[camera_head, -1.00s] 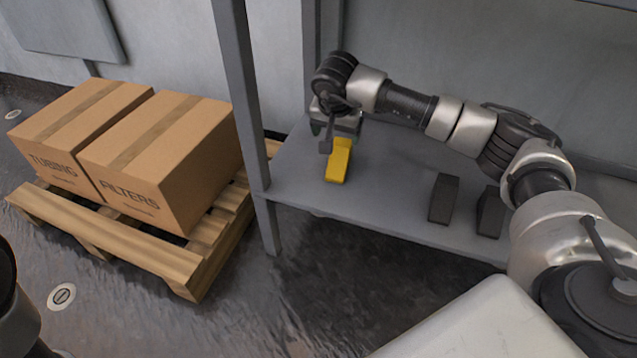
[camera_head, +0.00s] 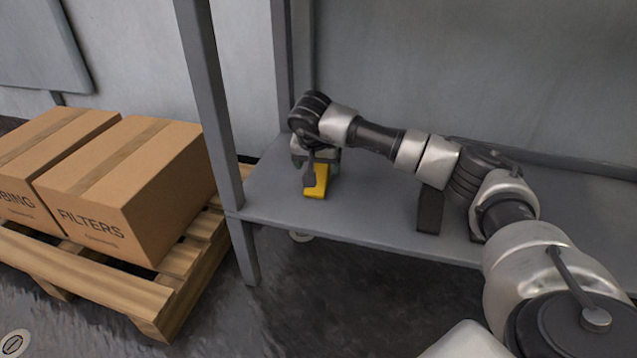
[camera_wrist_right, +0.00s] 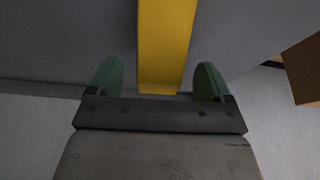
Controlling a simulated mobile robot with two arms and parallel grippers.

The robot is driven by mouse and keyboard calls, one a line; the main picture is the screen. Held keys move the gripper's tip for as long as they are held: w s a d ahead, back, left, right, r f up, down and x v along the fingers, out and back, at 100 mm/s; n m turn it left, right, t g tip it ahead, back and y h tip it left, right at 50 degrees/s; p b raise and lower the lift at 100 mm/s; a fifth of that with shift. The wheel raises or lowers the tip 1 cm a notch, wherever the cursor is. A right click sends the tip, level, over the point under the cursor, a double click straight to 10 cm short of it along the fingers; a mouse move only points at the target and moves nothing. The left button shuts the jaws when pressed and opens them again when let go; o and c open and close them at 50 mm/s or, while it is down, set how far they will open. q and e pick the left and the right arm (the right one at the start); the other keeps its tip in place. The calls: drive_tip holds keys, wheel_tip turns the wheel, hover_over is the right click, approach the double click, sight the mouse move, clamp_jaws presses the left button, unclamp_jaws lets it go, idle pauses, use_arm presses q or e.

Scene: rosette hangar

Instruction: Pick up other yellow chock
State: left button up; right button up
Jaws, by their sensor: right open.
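The yellow chock (camera_head: 316,183) lies on the grey shelf (camera_head: 357,207), near its left end. My right gripper (camera_head: 318,168) is over it from above and hides its back part. In the right wrist view the chock (camera_wrist_right: 165,45) lies lengthwise between the two green fingertips (camera_wrist_right: 158,82), with a gap on each side. The right gripper is open. My left gripper is not in view.
A dark chock (camera_head: 430,208) stands on the shelf to the right, below my right forearm. A shelf post (camera_head: 213,105) rises left of the chock. A pallet (camera_head: 165,290) with cardboard boxes (camera_head: 130,190) stands further left.

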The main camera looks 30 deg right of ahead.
drive_tip(key=shift+b+x, duration=0.4)
drive_tip(key=shift+x, duration=0.65)
drive_tip(key=shift+r, duration=0.1)
drive_tip(key=shift+c, duration=0.5)
drive_tip(key=c, duration=1)
drive_tip(key=shift+c, duration=0.2)
drive_tip(key=shift+r, duration=0.1)
